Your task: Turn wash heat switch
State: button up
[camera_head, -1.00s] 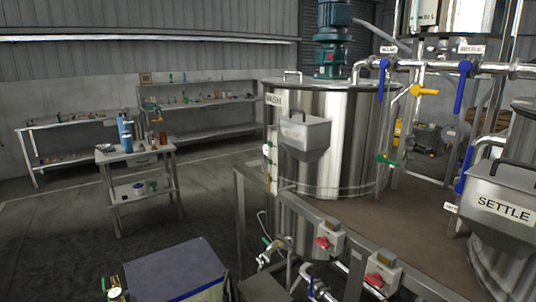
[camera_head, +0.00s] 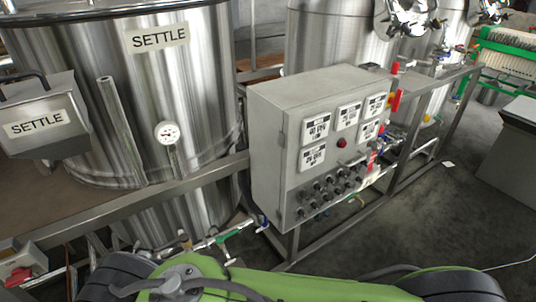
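A grey control box (camera_head: 268,150) is mounted on the metal frame near the middle of the view. Its front panel carries several display plates (camera_head: 317,128), a red lamp (camera_head: 342,143) and rows of small black switches (camera_head: 328,187). The labels are too small to read, so I cannot tell which switch is the wash heat switch. My green arm shows along the bottom edge. My gripper is not in view.
A steel tank labelled SETTLE (camera_head: 160,36) stands left of the box, with a round gauge (camera_head: 168,134). A frame rail (camera_head: 150,202) runs below it. A red-handled switch (camera_head: 20,275) is at lower left. Dark floor (camera_head: 440,220) at right is open.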

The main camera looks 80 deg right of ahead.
aim_at(300, 212)
jog(key=z, duration=3.6)
